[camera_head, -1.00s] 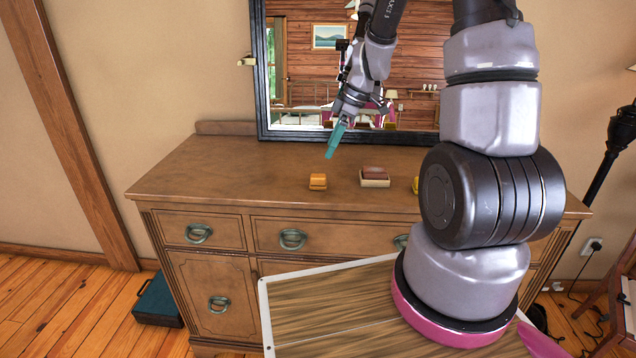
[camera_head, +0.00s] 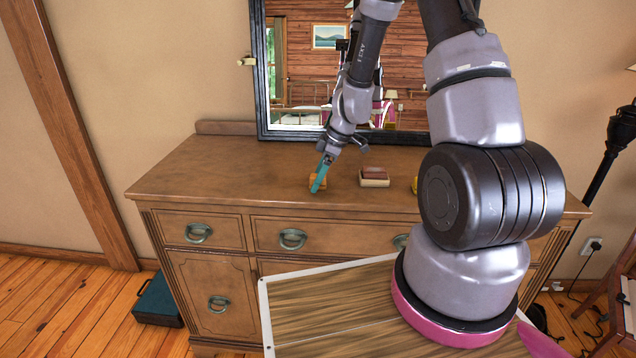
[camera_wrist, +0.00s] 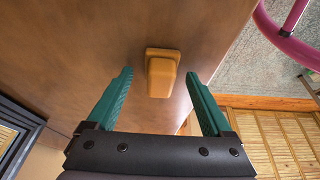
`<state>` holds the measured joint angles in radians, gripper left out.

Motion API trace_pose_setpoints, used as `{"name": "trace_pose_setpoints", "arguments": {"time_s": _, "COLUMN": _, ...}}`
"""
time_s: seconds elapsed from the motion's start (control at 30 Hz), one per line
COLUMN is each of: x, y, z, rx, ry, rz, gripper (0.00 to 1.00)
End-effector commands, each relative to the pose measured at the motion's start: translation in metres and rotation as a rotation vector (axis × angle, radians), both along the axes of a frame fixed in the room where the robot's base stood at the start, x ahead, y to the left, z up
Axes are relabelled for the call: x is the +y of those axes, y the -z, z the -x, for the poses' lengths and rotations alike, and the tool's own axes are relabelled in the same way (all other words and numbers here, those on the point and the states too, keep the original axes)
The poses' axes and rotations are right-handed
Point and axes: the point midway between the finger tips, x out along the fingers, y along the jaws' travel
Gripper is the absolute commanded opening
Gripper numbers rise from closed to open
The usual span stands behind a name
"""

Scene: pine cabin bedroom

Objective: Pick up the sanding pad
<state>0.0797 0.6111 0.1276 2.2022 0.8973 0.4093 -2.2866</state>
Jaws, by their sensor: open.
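A small orange block with a wider base, which looks like the sanding pad (camera_head: 324,184), sits on the dresser top near its front edge. It is partly hidden behind my gripper (camera_head: 319,177) in the head view. In the wrist view the sanding pad (camera_wrist: 161,77) appears between the two teal fingers of my gripper (camera_wrist: 159,73), with a gap on each side. My gripper is open and empty. The frames do not clearly show how far the fingertips are above the dresser top.
A block with a reddish-brown top and pale base (camera_head: 374,177) stands to the right on the dresser (camera_head: 240,165). A yellow item (camera_head: 414,186) is partly hidden by my arm. A mirror (camera_head: 300,75) stands behind. The dresser's left top is clear.

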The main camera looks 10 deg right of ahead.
Motion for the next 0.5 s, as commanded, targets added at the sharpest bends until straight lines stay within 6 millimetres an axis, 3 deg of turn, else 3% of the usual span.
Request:
{"name": "trace_pose_setpoints", "arguments": {"time_s": 0.17, "x": 0.0001, "y": 0.0, "z": 0.0, "rx": 0.0, "ry": -0.001, "rz": 0.0, "gripper": 0.85}}
{"name": "trace_pose_setpoints", "arguments": {"time_s": 0.3, "x": 0.0001, "y": -0.0001, "z": 0.0001, "rx": 0.0, "ry": -0.001, "rz": 0.0, "gripper": 0.31}}
{"name": "trace_pose_setpoints", "arguments": {"time_s": 0.4, "x": 0.0, "y": -0.0002, "z": 0.0001, "rx": 0.0, "ry": -0.001, "rz": 0.0, "gripper": 0.0}}
{"name": "trace_pose_setpoints", "arguments": {"time_s": 0.5, "x": 0.0, "y": -0.0003, "z": 0.0001, "rx": 0.0, "ry": -0.001, "rz": 0.0, "gripper": 0.0}}
